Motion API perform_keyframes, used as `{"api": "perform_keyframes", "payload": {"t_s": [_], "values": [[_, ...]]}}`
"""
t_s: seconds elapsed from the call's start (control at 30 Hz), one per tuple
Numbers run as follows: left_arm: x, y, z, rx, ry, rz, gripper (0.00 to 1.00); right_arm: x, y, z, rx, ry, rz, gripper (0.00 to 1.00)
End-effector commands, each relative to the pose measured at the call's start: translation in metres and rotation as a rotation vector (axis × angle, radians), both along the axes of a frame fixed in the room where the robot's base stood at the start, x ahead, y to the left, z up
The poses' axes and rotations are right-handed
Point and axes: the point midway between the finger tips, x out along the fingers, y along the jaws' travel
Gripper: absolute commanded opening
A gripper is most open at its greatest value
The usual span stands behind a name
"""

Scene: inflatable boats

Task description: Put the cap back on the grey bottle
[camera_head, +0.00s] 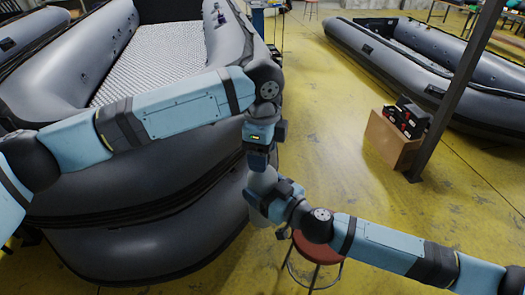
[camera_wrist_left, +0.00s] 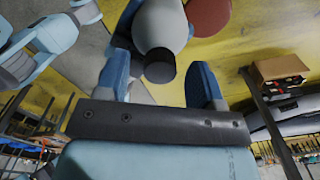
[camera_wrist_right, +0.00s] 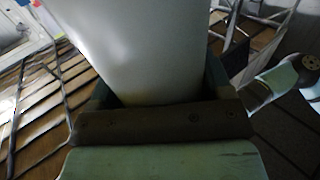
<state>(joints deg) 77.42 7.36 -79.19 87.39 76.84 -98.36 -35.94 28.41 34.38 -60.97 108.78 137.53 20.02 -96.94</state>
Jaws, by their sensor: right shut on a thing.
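The grey bottle (camera_head: 262,182) is in front of the boat's end in the head view, below my left gripper. My right gripper (camera_head: 262,203) is shut around the bottle's body; in the right wrist view the bottle (camera_wrist_right: 140,50) fills the space between its fingers. My left gripper (camera_head: 257,158) is just above the bottle. In the left wrist view its fingers (camera_wrist_left: 160,85) are apart, with the dark cap (camera_wrist_left: 160,72) between them and a gap on each side. The cap is at the bottle's top (camera_wrist_left: 158,28); I cannot tell how firmly it is seated.
A grey inflatable boat (camera_head: 130,240) lies close on the left. A red stool (camera_head: 318,248) stands below my right arm. A cardboard box (camera_head: 392,140) with a red and black item on top (camera_head: 408,118) stands beside a dark post (camera_head: 460,85). Yellow floor between the boats is open.

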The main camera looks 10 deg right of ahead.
Motion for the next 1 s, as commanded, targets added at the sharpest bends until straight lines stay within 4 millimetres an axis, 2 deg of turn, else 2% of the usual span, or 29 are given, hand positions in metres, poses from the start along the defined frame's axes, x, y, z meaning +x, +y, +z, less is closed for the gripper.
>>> {"api": "perform_keyframes", "payload": {"t_s": [0.23,0.37,0.8,1.0], "values": [[0.0,0.0,0.001,0.0,0.0,0.001,0.61,0.0,0.0,0.0,0.0,0.0,0.0,0.07],[0.0,0.0,0.01,0.0,-0.002,0.001,0.61,0.0,0.0,0.0,0.0,0.0,0.0,0.07],[0.0,0.0,0.096,-0.001,-0.002,0.001,0.61,0.0,0.0,0.0,0.001,-0.001,0.0,0.07],[0.0,0.0,0.117,0.0,0.0,0.001,0.61,0.0,0.0,0.0,0.0,0.0,0.0,0.07]]}}
